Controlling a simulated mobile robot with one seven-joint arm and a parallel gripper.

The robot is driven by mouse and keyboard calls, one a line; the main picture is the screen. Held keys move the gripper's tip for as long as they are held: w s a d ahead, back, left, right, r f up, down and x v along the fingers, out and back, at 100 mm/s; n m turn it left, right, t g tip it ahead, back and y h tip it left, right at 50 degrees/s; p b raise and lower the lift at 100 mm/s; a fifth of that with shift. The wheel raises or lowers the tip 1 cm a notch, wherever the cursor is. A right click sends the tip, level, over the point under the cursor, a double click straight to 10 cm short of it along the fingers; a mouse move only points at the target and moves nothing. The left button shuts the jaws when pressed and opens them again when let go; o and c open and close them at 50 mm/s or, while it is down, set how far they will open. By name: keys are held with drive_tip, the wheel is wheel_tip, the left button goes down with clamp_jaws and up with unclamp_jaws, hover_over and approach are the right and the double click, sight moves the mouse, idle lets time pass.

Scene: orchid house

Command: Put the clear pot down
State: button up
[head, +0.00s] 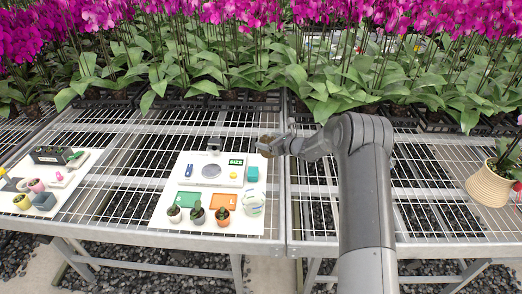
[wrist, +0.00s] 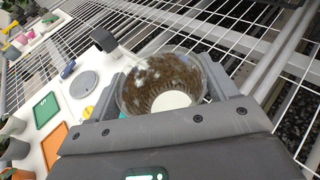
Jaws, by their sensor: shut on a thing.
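My gripper (head: 266,147) is shut on the clear pot (wrist: 160,84), a see-through round pot with brown, bark-like stuff and pale bits inside. In the wrist view the pot sits between the two grey fingers of my gripper (wrist: 163,90), its open top facing the camera. In the head view the pot is small and dark at the gripper's end. It is held just behind and right of the white board (head: 164,218). Whether its bottom touches anything is hidden.
On the board are a round grey plate (head: 211,171), a green display (head: 236,162), a teal block (head: 252,174), green (head: 187,195) and orange (head: 224,201) trays, and several small pots along the front. Orchids stand behind. Open wire bench lies right of the board.

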sight(263, 142)
drive_tip(key=shift+w+a+f, duration=0.2)
drive_tip(key=shift+a+f, duration=0.25)
drive_tip(key=shift+a, duration=0.2)
drive_tip(key=shift+w+a+f, duration=0.2)
drive_tip(key=shift+a+f, duration=0.2)
drive_tip(key=shift+a, duration=0.2)
drive_tip(key=shift+f, duration=1.95)
drive_tip(key=shift+f, duration=0.1)
drive_tip(key=o, duration=0.9)
drive_tip(key=shift+o, duration=0.2)
